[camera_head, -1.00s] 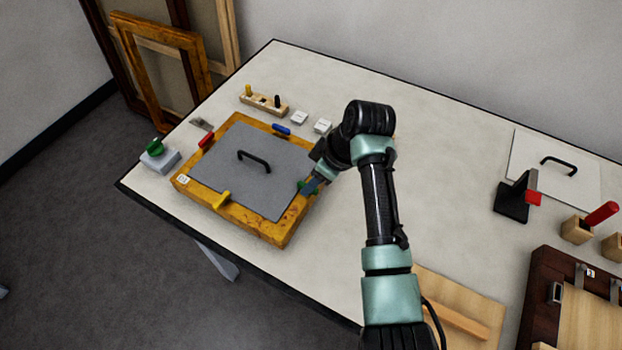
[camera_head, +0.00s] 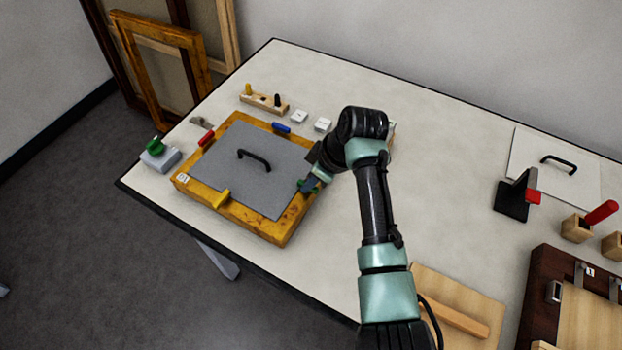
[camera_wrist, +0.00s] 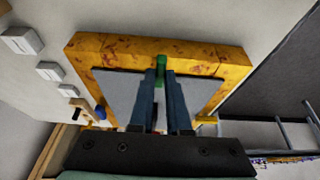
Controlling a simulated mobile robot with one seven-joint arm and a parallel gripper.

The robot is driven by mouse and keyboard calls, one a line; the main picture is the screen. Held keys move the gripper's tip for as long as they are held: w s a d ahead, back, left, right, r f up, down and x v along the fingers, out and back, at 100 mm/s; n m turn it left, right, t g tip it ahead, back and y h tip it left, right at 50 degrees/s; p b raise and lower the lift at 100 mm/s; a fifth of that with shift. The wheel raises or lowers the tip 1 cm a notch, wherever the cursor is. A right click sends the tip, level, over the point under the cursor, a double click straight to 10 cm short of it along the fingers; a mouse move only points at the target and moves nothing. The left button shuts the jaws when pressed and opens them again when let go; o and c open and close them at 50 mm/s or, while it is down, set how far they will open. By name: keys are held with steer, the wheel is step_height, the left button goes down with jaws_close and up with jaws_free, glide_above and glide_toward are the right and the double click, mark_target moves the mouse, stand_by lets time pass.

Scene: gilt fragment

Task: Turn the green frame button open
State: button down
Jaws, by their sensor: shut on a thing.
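The gilt frame (camera_head: 268,228) lies flat on the table with a grey backing panel (camera_head: 225,160) inside it, which has a black handle (camera_head: 254,160). The green frame button (camera_wrist: 161,64) sits on the frame's edge at the panel's border. My gripper (camera_wrist: 161,76) is shut on the green button, with its two blue-grey fingers on either side. In the head view my gripper (camera_head: 308,185) covers much of the button, so its exact angle is hard to tell. A red button (camera_head: 206,137), a blue button (camera_head: 281,128) and a yellow button (camera_head: 221,198) sit on the other sides.
A grey block with a green knob (camera_head: 155,146) stands left of the frame. A wooden peg holder (camera_head: 263,103) and small white blocks (camera_head: 299,116) lie behind it. A black stand (camera_head: 515,197), a white panel (camera_head: 540,150) and a dark frame (camera_head: 535,290) are at right.

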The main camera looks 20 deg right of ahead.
steer(key=shift+r, duration=0.1)
steer(key=m+p, duration=0.1)
steer(key=m+h+p, duration=0.1)
steer(key=m+p, duration=0.1)
steer(key=shift+s+a+r+m+t+p, duration=0.1)
steer(key=shift+a+m+t+p, duration=0.1)
steer(key=shift+m+t+p, duration=0.15)
steer(key=m+h+p, duration=0.2)
steer(key=m+p, duration=0.1)
steer(key=m, duration=0.2)
steer(key=shift+a, duration=0.2)
steer(key=m+h, duration=0.2)
steer(key=m, duration=0.3)
steer(key=shift+a+p, duration=0.1)
steer(key=shift+p, duration=0.25)
steer(key=m+g+h+b, duration=0.1)
steer(key=m, duration=0.3)
steer(key=shift+w, duration=0.2)
steer(key=shift+a+m+g, duration=0.1)
steer(key=shift+m+g, duration=0.15)
steer(key=c, duration=0.9)
jaws_free()
